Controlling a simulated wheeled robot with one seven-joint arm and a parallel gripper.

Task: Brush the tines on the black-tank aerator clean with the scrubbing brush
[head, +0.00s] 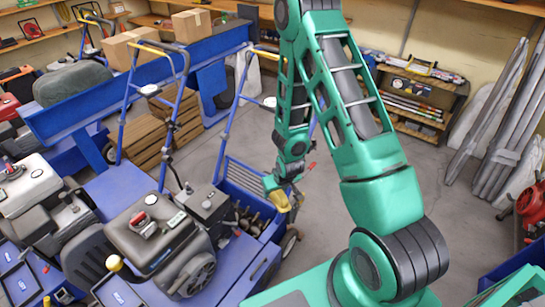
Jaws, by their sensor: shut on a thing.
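The black-tank aerator (150,229) is the near blue machine in the lower left, with a dark engine and tank on top. Its tines (250,219) show as dark and brownish prongs in the open blue housing at its right end. My gripper (279,190) is at the end of the green arm, beside and just above that right end. It is shut on the scrubbing brush (281,202), of which a small yellowish part shows. The rest of the brush is hidden or too small to make out. I cannot tell whether the brush touches the tines.
A light-tank aerator (28,188) stands close on the left. Blue push handles (230,115) rise behind the machines. Wooden crates (172,122) and cardboard boxes (143,42) are farther back. A shelf (425,95) and leaning metal bars (500,145) line the right. Grey floor is clear behind the arm.

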